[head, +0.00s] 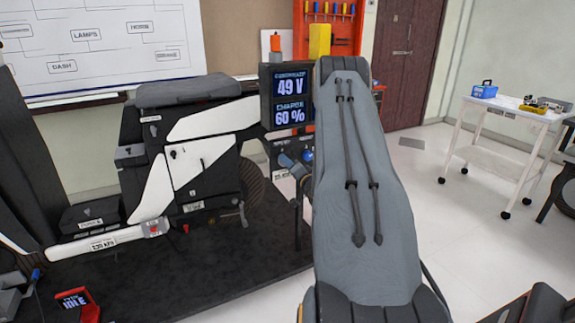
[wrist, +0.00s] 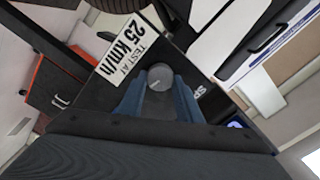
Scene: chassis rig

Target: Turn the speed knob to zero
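The round grey knob (wrist: 160,77) sits on a dark panel in the wrist view. My gripper (wrist: 160,90) has its two blue-grey fingers apart, one to each side of the knob. A narrow dark gap seems to show between fingers and knob; firm contact is not visible. A partly covered label starting "SP" is right of the fingers. In the head view my gripper (head: 297,163) is at the dark control panel (head: 282,148) under the display, partly hidden by my arm.
The display (head: 289,97) reads 49 V and 60 %. A black and white scooter (head: 190,140) stands left on a dark mat. A red sign (head: 76,304) reads "IDLE". A white cart (head: 500,130) stands right, with clear floor before it.

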